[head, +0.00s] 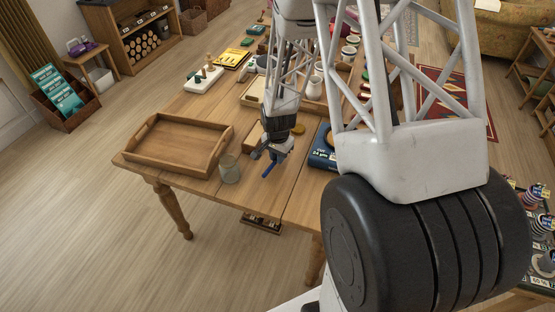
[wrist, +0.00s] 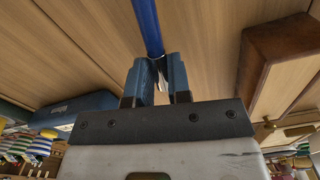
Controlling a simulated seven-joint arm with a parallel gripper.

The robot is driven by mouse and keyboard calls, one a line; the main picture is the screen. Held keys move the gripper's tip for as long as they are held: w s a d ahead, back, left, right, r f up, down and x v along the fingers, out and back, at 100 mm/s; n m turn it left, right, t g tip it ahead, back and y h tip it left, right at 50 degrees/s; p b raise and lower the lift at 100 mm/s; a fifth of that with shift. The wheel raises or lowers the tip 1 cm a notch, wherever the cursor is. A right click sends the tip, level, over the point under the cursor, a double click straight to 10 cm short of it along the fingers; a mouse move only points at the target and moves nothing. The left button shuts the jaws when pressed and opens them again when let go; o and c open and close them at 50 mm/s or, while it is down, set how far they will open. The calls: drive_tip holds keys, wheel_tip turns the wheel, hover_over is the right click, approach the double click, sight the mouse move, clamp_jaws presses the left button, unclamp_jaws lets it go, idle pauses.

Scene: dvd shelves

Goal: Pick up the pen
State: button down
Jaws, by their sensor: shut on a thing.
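The pen (head: 267,170) is blue and slim. In the head view it sticks out below my gripper (head: 270,153), over the front part of the wooden table. In the wrist view the pen (wrist: 147,25) runs from between the two blue fingers of my gripper (wrist: 158,78) to the top edge of the picture. The fingers are closed on it, and its gripped end is partly hidden between them. The head view does not clearly show whether the pen touches the table.
An empty wooden tray (head: 150,165) lies at the table's left end. A blue box (head: 322,158) lies to the right. Several small items crowd the table farther back. The front edge is close.

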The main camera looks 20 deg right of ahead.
drive_tip(key=s+a+r, duration=0.1)
drive_tip(key=s, duration=0.4)
drive_tip(key=s+a+r, duration=0.1)
drive_tip(key=s, duration=0.4)
drive_tip(key=s+a+r, duration=0.1)
drive_tip(key=s, duration=0.4)
drive_tip(key=shift+s+a, duration=0.1)
drive_tip(key=shift+s, duration=0.2)
drive_tip(key=shift+w, duration=0.15)
idle(0.4)
drive_tip(key=w+n, duration=0.1)
drive_tip(key=w, duration=0.7)
drive_tip(key=w+a+r+n, duration=0.1)
drive_tip(key=w, duration=0.8)
drive_tip(key=w+n, duration=0.2)
drive_tip(key=w, duration=0.7)
drive_tip(key=shift+a+r, duration=0.35)
drive_tip(key=shift+a, duration=0.05)
drive_tip(key=w+a+n, duration=0.2)
drive_tip(key=w+a, duration=0.1)
drive_tip(key=w, duration=0.8)
drive_tip(key=w+a+n, duration=0.2)
drive_tip(key=w+a, duration=0.2)
drive_tip(key=w, duration=0.6)
drive_tip(key=shift+w+r, duration=0.35)
drive_tip(key=shift+r, duration=0.05)
drive_tip(key=shift+s+d, duration=0.1)
drive_tip(key=shift+s, duration=0.05)
